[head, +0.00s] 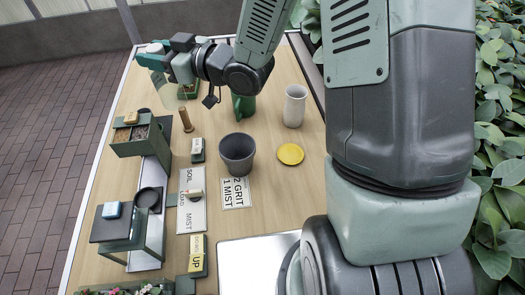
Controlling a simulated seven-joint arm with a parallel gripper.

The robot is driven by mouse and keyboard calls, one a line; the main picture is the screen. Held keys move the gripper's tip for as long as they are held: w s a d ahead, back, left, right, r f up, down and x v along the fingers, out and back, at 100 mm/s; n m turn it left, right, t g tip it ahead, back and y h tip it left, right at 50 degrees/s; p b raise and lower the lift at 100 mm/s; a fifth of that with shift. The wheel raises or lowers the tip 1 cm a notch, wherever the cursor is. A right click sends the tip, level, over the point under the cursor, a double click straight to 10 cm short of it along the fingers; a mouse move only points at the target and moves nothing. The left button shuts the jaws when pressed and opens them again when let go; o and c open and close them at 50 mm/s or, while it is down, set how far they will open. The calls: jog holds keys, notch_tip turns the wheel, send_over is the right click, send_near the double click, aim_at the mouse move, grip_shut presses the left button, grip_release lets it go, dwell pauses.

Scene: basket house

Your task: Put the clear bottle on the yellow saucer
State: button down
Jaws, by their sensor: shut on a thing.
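The yellow saucer (290,153) lies flat and empty on the right side of the wooden table, right of the dark grey pot. My gripper (163,66) is at the far left of the table, raised above it and well away from the saucer. It is shut on the clear bottle (166,96), whose see-through body hangs faintly below the jaws. A teal part at the jaws looks like the bottle's top. The fingertips are small and partly hidden.
A dark grey pot (237,153) and a pale cylinder (294,106) stand near the saucer. A green planter box (137,137), a brass-coloured upright piece (186,120) and a green container (243,104) stand nearby. A printed card (236,193) lies in front of the pot.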

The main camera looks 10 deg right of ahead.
jog(key=s+d+m+t+h, duration=0.2)
jog(key=d+m+t, duration=0.1)
jog(key=d, duration=1.2)
jog(key=s+d+m+t+h, duration=0.2)
jog(key=s+d+h, duration=0.1)
jog(key=d, duration=1.2)
notch_tip(320, 180, down, 21)
jog(key=shift+w+a, duration=0.15)
jog(key=shift+w, duration=0.2)
jog(key=c, duration=0.6)
grip_release()
jog(key=shift+c, duration=0.2)
jog(key=shift+r, duration=0.1)
jog(key=f+v, duration=0.1)
jog(key=v, duration=1.1)
jog(key=shift+r, duration=0.3)
